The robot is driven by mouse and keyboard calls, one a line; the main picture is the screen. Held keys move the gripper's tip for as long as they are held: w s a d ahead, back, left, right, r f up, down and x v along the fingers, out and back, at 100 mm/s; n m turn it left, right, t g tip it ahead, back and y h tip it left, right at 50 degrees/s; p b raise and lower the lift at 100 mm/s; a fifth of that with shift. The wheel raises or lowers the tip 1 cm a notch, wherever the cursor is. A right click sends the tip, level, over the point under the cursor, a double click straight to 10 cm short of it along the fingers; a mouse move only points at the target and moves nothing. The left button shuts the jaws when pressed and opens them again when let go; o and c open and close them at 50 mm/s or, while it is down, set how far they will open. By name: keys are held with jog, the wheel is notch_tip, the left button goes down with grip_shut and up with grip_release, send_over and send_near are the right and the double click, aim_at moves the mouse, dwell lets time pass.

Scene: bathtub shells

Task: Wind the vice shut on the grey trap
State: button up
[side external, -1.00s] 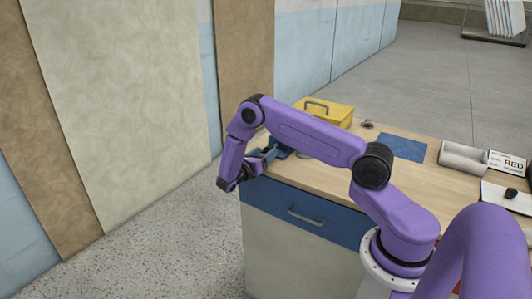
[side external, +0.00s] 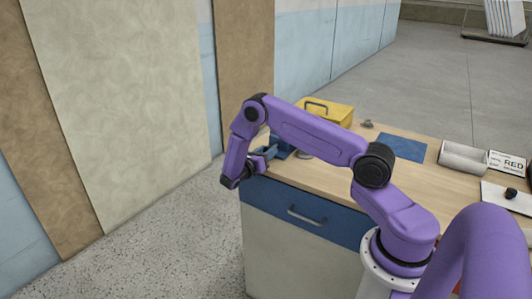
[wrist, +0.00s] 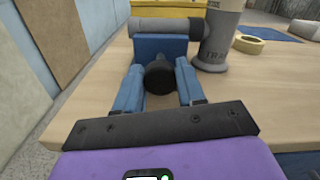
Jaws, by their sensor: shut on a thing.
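The blue vice (wrist: 160,48) stands at the near left end of the bench; it also shows in the side view (side external: 281,148), partly behind my arm. Its black screw knob (wrist: 158,76) points toward my wrist. My gripper (wrist: 158,84) has its blue fingers on either side of this knob and is shut on it. The grey trap (wrist: 216,40), with lettering on its upright body, is just behind and right of the vice. I cannot tell whether the vice jaws touch the trap.
A yellow box (side external: 327,110) with a handle stands behind the vice. A tape-like ring (wrist: 248,44) lies to the right. A blue mat (side external: 402,147), a grey roll (side external: 464,158) and a sign reading RED (side external: 508,162) are farther right. The bench front edge is close to my gripper.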

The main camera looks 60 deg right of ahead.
jog(key=shift+s+a+m, duration=0.1)
jog(key=shift+m, duration=2.5)
jog(key=o, duration=1.1)
jog(key=shift+c, duration=0.2)
jog(key=a, duration=1.7)
jog(key=shift+a, duration=0.2)
jog(key=shift+r, duration=0.1)
